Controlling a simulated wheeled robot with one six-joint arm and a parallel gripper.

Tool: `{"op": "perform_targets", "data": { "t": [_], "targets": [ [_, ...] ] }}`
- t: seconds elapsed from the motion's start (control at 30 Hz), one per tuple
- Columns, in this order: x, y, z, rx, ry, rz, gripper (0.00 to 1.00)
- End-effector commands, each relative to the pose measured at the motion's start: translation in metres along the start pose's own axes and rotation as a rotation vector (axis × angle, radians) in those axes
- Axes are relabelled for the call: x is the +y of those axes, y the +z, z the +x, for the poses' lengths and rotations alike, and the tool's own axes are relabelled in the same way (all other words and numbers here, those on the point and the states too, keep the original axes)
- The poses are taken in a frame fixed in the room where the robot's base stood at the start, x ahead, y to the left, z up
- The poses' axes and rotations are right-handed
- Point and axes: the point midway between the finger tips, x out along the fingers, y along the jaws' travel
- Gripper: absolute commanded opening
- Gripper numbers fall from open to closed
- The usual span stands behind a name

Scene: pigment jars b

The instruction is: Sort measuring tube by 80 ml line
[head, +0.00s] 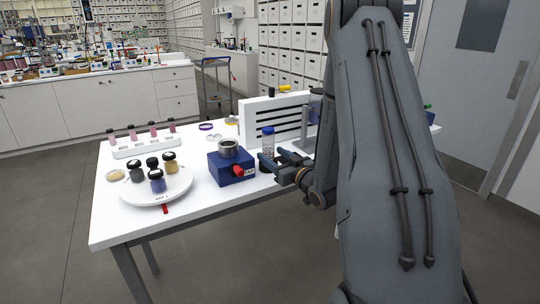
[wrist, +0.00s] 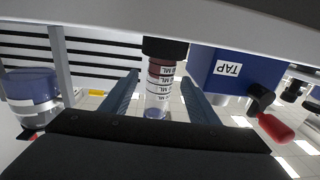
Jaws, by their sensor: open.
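The measuring tube (head: 268,140) is clear with a blue cap and a black base, standing upright on the white table beside the blue tap block. In the wrist view, which is upside down, the tube (wrist: 158,97) shows printed ML lines and dark red near its black base. I cannot read which line the red reaches. My gripper (head: 277,157) is open at the tube. In the wrist view its two blue fingers (wrist: 159,78) stand on either side of the tube, with gaps showing. The tap block (head: 230,170) has a red handle and a metal cup on top; its TAP label (wrist: 229,68) faces the wrist camera.
A white slotted rack (head: 257,108) stands behind the tube. A blue container (wrist: 32,88) with a pale label stands to one side. A round white turntable (head: 183,188) holds several dark-lidded jars. A white holder (head: 147,148) with pink vials is at the back left. The front left tabletop is clear.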

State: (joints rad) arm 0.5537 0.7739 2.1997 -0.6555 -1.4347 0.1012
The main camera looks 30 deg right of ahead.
Motion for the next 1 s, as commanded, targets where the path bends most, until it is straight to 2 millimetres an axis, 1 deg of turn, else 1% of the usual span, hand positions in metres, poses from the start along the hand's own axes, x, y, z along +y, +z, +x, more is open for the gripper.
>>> {"op": "perform_targets", "data": {
  "t": [0.03,0.2,0.37,0.5,1.0],
  "targets": [
    [0.001,0.001,-0.009,0.000,0.002,0.000,0.55],
    [0.001,0.001,-0.036,0.001,0.003,-0.001,0.55],
    [0.001,0.001,-0.051,0.001,0.001,0.000,0.55],
    [0.000,0.000,-0.055,0.001,0.000,-0.001,0.55],
    [0.000,0.000,-0.055,0.001,0.000,-0.001,0.55]
  ]
}}
